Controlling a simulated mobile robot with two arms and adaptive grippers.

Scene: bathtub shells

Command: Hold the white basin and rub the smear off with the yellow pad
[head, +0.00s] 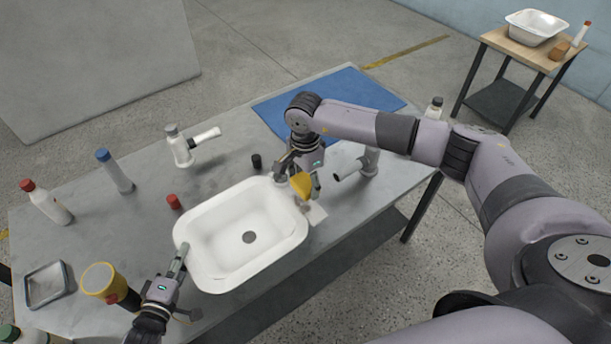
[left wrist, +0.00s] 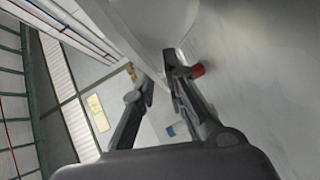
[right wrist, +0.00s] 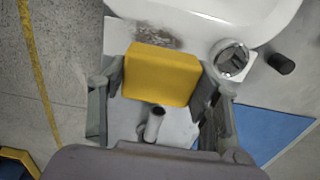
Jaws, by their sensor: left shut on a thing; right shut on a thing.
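The white basin (head: 204,223) rests on the grey table near its front edge, with a dark drain hole in its floor. My left gripper (head: 186,280) is shut on the basin's left front rim; in the left wrist view the basin wall (left wrist: 148,28) lies between its fingers. My right gripper (head: 304,184) is shut on the yellow pad (head: 301,185) by the basin's right end. The pad also shows in the right wrist view (right wrist: 160,75). There a grey-brown smear (right wrist: 158,37) shows at the basin's edge, just beyond the pad. I cannot tell whether they touch.
Another basin (head: 536,27) sits on a side table.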

